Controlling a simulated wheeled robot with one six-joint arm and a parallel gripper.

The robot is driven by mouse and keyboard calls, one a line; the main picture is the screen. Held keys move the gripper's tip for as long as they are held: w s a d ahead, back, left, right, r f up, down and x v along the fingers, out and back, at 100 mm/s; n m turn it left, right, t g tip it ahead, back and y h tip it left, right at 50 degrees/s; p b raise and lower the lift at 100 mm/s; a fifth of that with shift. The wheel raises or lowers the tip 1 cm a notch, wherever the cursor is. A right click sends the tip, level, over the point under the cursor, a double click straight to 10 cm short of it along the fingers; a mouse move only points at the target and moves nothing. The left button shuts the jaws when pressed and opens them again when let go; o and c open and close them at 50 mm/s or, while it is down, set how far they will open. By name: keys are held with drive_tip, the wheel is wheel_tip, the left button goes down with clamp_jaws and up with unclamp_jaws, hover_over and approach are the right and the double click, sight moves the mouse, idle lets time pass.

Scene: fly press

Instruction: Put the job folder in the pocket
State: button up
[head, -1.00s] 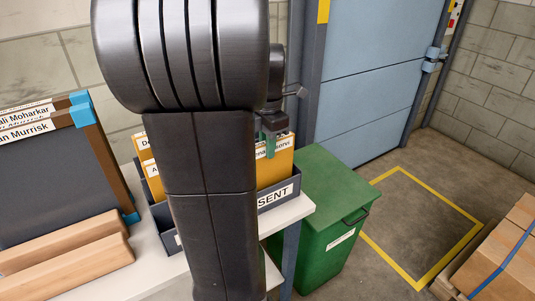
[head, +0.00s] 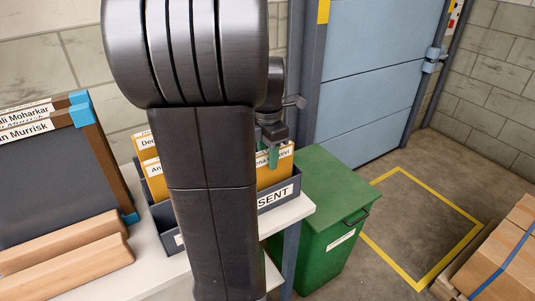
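Yellow job folders with white name labels stand upright in a dark grey rack. One folder (head: 153,178) shows left of my arm, and another folder (head: 270,176) shows right of it. The rack (head: 284,196) has a front label whose visible part reads "SENT". My gripper (head: 273,157) is at the right-hand folder's top edge, with a green fingertip in front of its label. I cannot tell whether the fingers are closed on the folder, or which compartment is the pocket.
The rack stands on a white shelf (head: 300,208). Dark boards (head: 50,185) with name labels and blue corners lean at the left, behind wooden blocks (head: 70,255). A green bin (head: 322,185) stands right of the shelf. Yellow-marked floor (head: 415,225) is clear.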

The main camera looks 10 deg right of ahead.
wheel_tip(320, 180, up, 12)
drive_tip(key=shift+r+p, duration=0.15)
drive_tip(key=shift+p, duration=0.25)
drive_tip(key=shift+f+b, duration=0.3)
drive_tip(key=shift+f, duration=3.7)
drive_tip(key=shift+f, duration=0.1)
